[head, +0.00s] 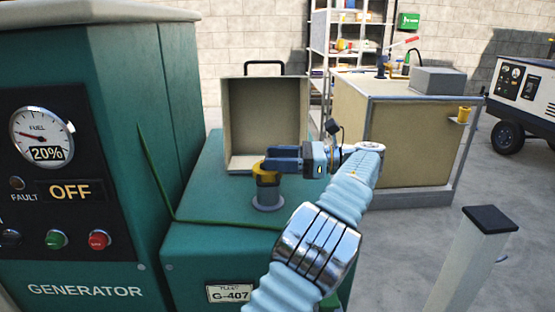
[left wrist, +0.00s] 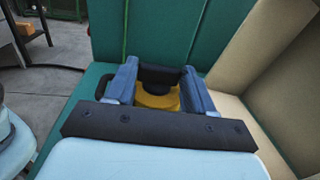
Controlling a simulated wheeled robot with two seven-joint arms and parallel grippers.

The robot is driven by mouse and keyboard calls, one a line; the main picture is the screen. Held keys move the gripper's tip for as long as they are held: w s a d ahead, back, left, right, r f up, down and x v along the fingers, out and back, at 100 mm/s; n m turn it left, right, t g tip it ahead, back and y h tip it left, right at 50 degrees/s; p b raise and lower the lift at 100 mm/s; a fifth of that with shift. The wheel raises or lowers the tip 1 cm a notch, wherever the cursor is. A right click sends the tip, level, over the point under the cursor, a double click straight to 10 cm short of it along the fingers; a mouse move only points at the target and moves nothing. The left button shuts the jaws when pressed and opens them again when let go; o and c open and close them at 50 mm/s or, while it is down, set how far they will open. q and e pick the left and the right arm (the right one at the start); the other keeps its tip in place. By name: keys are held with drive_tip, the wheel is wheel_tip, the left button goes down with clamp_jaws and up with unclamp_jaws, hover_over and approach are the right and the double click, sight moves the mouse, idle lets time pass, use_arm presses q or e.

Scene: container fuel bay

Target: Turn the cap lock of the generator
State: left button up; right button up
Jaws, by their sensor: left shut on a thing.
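The green generator (head: 185,250) stands at the left, with a fuel gauge (head: 42,137) at 20% and a display reading OFF. Its yellow fuel cap (head: 267,178) sits on a short grey neck (head: 268,202) on the lower green deck. My left gripper (head: 268,165) is at the cap, its blue fingers on either side of the cap's top. In the left wrist view the fingers (left wrist: 161,82) close on a black raised grip (left wrist: 160,74) on top of the yellow cap (left wrist: 157,98). A separate cap lock or key cannot be made out. My right gripper is not in view.
An open beige box lid (head: 265,120) stands upright just behind the cap. A beige cabinet (head: 395,140) with a pump stands behind, and shelves (head: 345,50) are at the back. A pale post (head: 470,260) stands at the right. Clear floor lies between.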

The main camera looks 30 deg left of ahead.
use_arm(q)
drive_tip(key=shift+w+n+g+h, duration=0.15)
drive_tip(key=shift+n+g+h, duration=0.4)
drive_tip(key=shift+g, duration=0.25)
drive_tip(key=shift+a, duration=0.1)
drive_tip(key=o, duration=1)
drive_tip(key=shift+o, duration=0.2)
